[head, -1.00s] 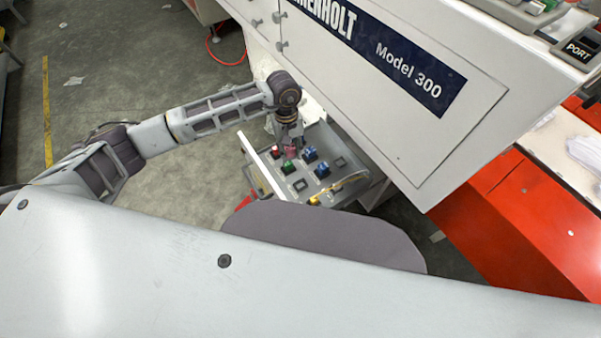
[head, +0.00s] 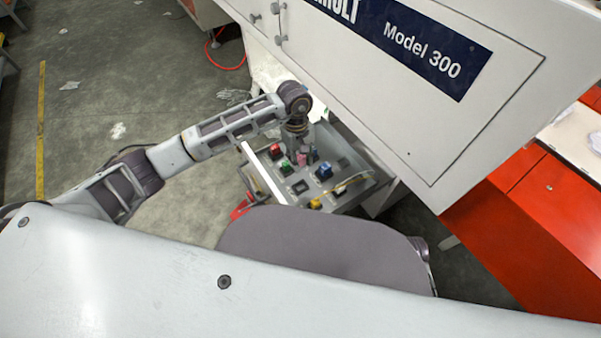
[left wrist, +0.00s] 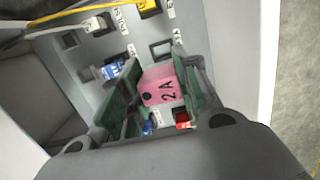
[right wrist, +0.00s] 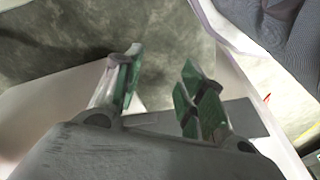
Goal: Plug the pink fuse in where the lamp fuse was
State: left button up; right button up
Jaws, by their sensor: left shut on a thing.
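The pink fuse (head: 302,159), marked "2A", is in my left gripper (head: 304,153). In the left wrist view the pink fuse (left wrist: 158,88) sits between the green finger pads, which are shut on it. It is over the grey fuse panel (head: 335,197); I cannot tell its exact height above it. Empty sockets show at the panel's near side (head: 300,187) and, in the left wrist view, beside the pink fuse (left wrist: 161,48). My right gripper (right wrist: 160,92) is open and empty, and shows only in the right wrist view.
Another blue one is mostly hidden by my gripper. A yellow cable (left wrist: 75,14) crosses the panel. The white machine cabinet (head: 400,90) overhangs the right.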

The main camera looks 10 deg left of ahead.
aim_at(301, 168)
pick_arm(q)
notch_tip(301, 168, down, 4)
jog(key=shift+d+f+b, duration=0.1)
jog(key=shift+f+b, duration=0.15)
jog(key=shift+b, duration=0.55)
jog(key=shift+f, duration=0.45)
pick_arm(e)
jog(key=r, duration=0.4)
jog(key=shift+a, duration=0.3)
pick_arm(q)
jog(key=shift+s+b, duration=0.1)
jog(key=shift+b, duration=0.25)
pick_arm(e)
jog(key=shift+r+t, duration=0.2)
jog(key=shift+t, duration=0.1)
pick_arm(q)
notch_tip(301, 168, down, 4)
jog(key=b, duration=0.3)
jog(key=shift+f, duration=0.15)
jog(key=shift+f+b, duration=0.5)
jog(key=shift+f, duration=0.25)
pick_arm(e)
jog(key=shift+w+a+f+t+y, duration=0.25)
jog(key=shift+a+f+t+y, duration=0.15)
jog(key=shift+a+f, duration=0.2)
jog(key=shift+w+a+f+t+y, duration=0.2)
jog(key=shift+a+f+t+y, duration=0.1)
jog(key=shift+a+f+y, duration=0.2)
